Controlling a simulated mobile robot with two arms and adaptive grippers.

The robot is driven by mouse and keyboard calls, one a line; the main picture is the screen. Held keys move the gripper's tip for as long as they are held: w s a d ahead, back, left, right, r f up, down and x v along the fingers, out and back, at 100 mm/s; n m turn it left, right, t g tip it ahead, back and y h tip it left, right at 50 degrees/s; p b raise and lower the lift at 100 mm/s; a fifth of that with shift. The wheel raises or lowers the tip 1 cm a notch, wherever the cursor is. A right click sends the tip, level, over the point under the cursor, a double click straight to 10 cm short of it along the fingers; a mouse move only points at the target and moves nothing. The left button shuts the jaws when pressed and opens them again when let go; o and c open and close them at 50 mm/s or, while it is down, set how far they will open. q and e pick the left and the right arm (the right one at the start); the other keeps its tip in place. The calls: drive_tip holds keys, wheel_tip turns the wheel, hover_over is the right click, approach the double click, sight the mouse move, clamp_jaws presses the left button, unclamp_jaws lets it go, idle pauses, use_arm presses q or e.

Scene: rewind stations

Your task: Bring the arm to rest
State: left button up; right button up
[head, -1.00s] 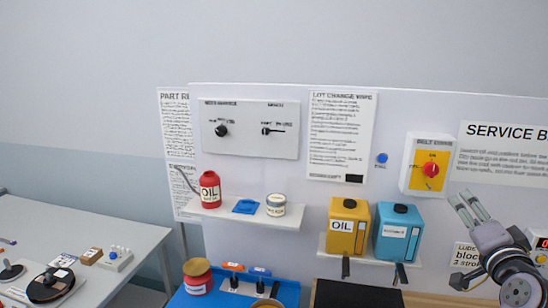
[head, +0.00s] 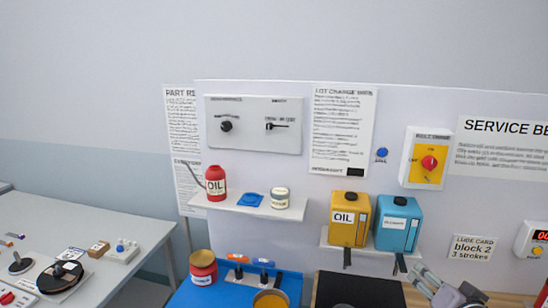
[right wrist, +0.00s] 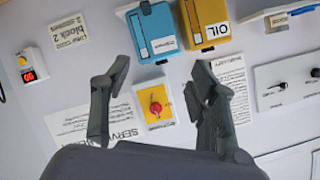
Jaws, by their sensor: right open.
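My right gripper (head: 420,275) is at the lower right of the head view, just below the shelf with the two cans, partly cut off by the bottom edge. It is grey and holds nothing. In the right wrist view its two dark fingers (right wrist: 155,82) are spread apart with an empty gap between them. The white and yellow switch box with a red knob (right wrist: 154,104) shows behind that gap. My left gripper is not in view.
A yellow OIL can (head: 348,222) and a blue can (head: 397,225) stand on a wall shelf. A red oil bottle (head: 215,184) stands on another shelf. A blue surface (head: 190,297) is at bottom centre. A white table (head: 135,245) with parts is at left.

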drive_tip(key=s+a+f+n+g+y, duration=0.1)
drive_tip(key=s+a+f+n+g, duration=0.25)
drive_tip(key=s+f, duration=0.35)
drive_tip(key=s+a+f+n+g+y, duration=0.1)
drive_tip(key=s+a+f+n+g, duration=0.1)
drive_tip(key=s+a+f, duration=0.5)
drive_tip(key=s+a+f+n+g, duration=0.2)
drive_tip(key=s+f+n+g, duration=0.25)
drive_tip(key=s+f, duration=0.75)
wheel_tip(320, 180, down, 32)
drive_tip(key=s+r+g+b, duration=0.1)
drive_tip(key=s+b, duration=0.2)
drive_tip(key=b, duration=0.5)
use_arm(q)
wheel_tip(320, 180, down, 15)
drive_tip(key=b, duration=0.6)
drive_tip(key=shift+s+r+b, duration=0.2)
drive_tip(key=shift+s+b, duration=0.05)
drive_tip(key=shift+b, duration=0.05)
use_arm(e)
drive_tip(key=s+d+f, duration=0.1)
drive_tip(key=s+f, duration=0.7)
drive_tip(key=f, duration=0.3)
drive_tip(key=s+d+f+g, duration=0.1)
drive_tip(key=s+f, duration=0.7)
drive_tip(key=f, duration=0.4)
drive_tip(key=shift+s+d+f+g, duration=0.25)
drive_tip(key=shift+d+g, duration=0.05)
drive_tip(key=shift+d, duration=0.05)
